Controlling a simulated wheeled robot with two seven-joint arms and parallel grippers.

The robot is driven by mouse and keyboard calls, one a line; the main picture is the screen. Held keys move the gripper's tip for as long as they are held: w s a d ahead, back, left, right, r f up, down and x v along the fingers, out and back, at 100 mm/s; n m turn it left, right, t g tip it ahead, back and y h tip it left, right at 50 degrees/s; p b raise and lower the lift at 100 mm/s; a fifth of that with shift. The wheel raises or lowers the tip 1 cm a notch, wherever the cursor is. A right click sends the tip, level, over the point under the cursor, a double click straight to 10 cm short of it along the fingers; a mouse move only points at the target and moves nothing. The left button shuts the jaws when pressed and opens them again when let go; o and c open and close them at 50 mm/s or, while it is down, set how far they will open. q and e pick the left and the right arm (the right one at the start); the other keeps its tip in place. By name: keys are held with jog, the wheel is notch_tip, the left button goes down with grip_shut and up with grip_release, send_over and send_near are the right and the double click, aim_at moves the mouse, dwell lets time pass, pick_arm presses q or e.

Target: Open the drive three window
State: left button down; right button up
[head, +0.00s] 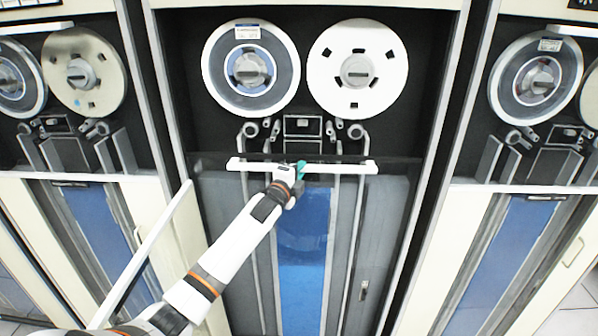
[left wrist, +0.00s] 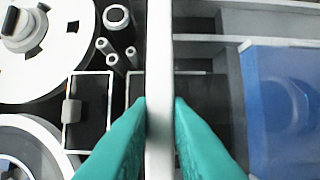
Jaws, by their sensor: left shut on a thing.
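The drive in the middle of the head view has a white handle bar (head: 345,167) running across it, below its two tape reels. The bar lies along the upper edge of a dark see-through window pane (head: 401,166), and the reels above stand uncovered. My left gripper (head: 301,170) is at the middle of this bar. In the left wrist view the green fingers of my left gripper (left wrist: 160,120) sit on either side of the white bar (left wrist: 160,55) and are shut on it. My right gripper is not in view.
A left reel (head: 251,68) and a right reel (head: 357,67) are above the bar. A blue panel (head: 304,240) is below it. Similar drives stand on both sides. A pale door edge (head: 150,255) stands out near my left arm.

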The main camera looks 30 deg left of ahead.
pick_arm(q)
notch_tip(320, 180, down, 5)
jog(key=b, duration=0.3)
jog(key=c, duration=1.4)
grip_release()
jog(key=shift+r, duration=0.1)
jog(key=shift+o, duration=0.2)
jog(key=s+d+b, duration=0.2)
jog(key=s+b, duration=0.1)
jog(key=s, duration=0.9)
jog(key=shift+w, duration=0.1)
